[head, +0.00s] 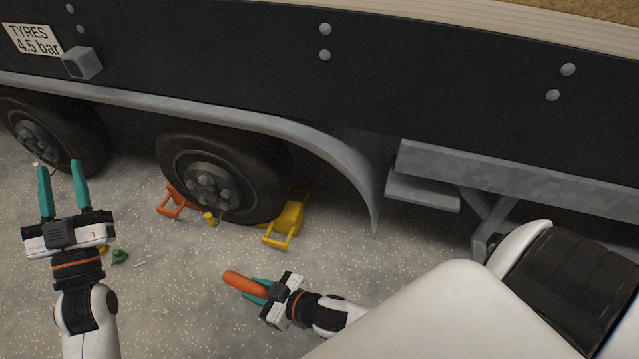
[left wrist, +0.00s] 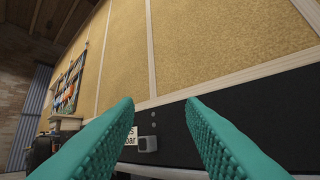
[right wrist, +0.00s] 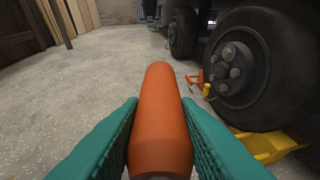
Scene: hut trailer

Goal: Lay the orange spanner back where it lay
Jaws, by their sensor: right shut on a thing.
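The orange spanner (head: 240,281) shows as a thick, rounded orange bar, above the floor in front of the wheels. My right gripper (head: 252,288) is shut on it. In the right wrist view the orange bar (right wrist: 162,110) stands between both teal fingers and points away from the camera. Its jaw end cannot be made out. My left gripper (head: 61,168) is open and empty at the left, in front of the left wheel. In the left wrist view its fingers are spread, with only the trailer's wall beyond. Where the spanner lay cannot be told.
The trailer's right wheel (head: 210,185) stands between an orange chock (head: 172,203) and a yellow chock (head: 287,221). A small yellow object (head: 210,218) is by that wheel. A green object (head: 120,257) lies beside my left gripper. A grey step (head: 425,193) juts out at right. The speckled floor between my arms is clear.

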